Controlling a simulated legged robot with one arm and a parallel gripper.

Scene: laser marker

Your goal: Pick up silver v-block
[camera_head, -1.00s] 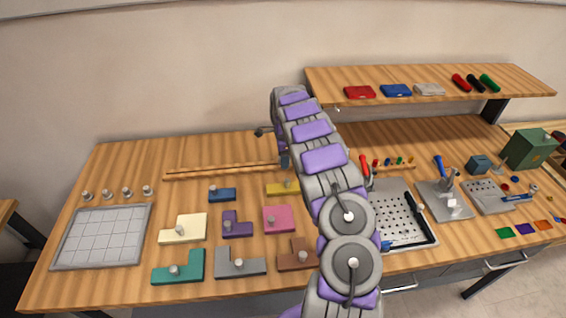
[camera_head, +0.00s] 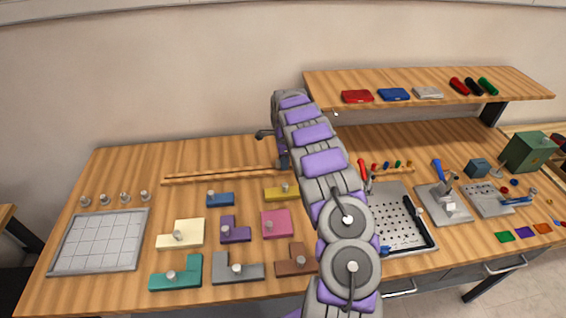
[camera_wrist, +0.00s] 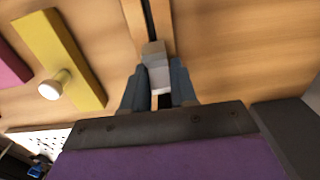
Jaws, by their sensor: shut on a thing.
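A small pale silver-grey block (camera_wrist: 157,68), apparently the silver v-block, stands out in the wrist view. My gripper (camera_wrist: 158,88) has its two blue-grey fingers on either side of the block's lower part and is shut on it. The block's far end sticks out beyond the fingertips, over a wooden rail (camera_wrist: 135,12) with a dark groove. I cannot make out a V notch, nor whether the block touches the rail. In the head view my arm mostly hides the gripper, and the block cannot be made out there.
A yellow piece with a round knob (camera_wrist: 62,62) lies left of the gripper. Several knobbed shaped pieces, including a pink one (camera_head: 277,222), cover the table's middle. A grey grid tray (camera_head: 100,240) lies left. A raised shelf (camera_head: 520,86) overhangs the back right. A perforated plate (camera_head: 400,222) lies right.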

